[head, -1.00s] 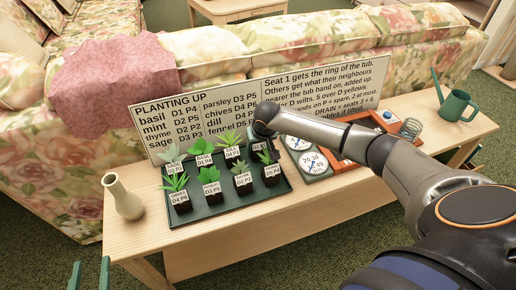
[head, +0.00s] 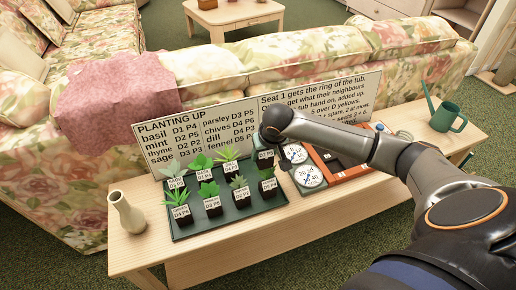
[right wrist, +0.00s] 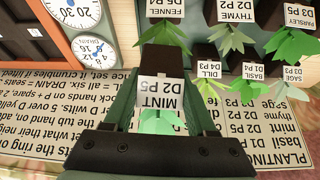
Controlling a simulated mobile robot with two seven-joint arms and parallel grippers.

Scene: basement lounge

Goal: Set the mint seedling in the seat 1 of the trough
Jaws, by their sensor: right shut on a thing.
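The mint seedling (right wrist: 158,92), a dark pot with a white "MINT D2 P5" label and green leaves, is between the fingers of my right gripper (right wrist: 160,112). In the head view my right gripper (head: 274,152) is shut on the mint (head: 265,155) at the back right corner of the seedling tray (head: 240,213). The mint looks slightly raised, but its clearance is hard to judge. The orange-brown trough (head: 350,172) lies to the right, partly behind my arm; its seats are mostly hidden. My left gripper is not in view.
Several labelled seedlings stand in the tray, with fennel (head: 267,184) nearest the mint. A panel with round dials (head: 308,174) lies between tray and trough. A text board (head: 200,135) stands behind. A vase (head: 127,213) is left, a watering can (head: 447,114) right.

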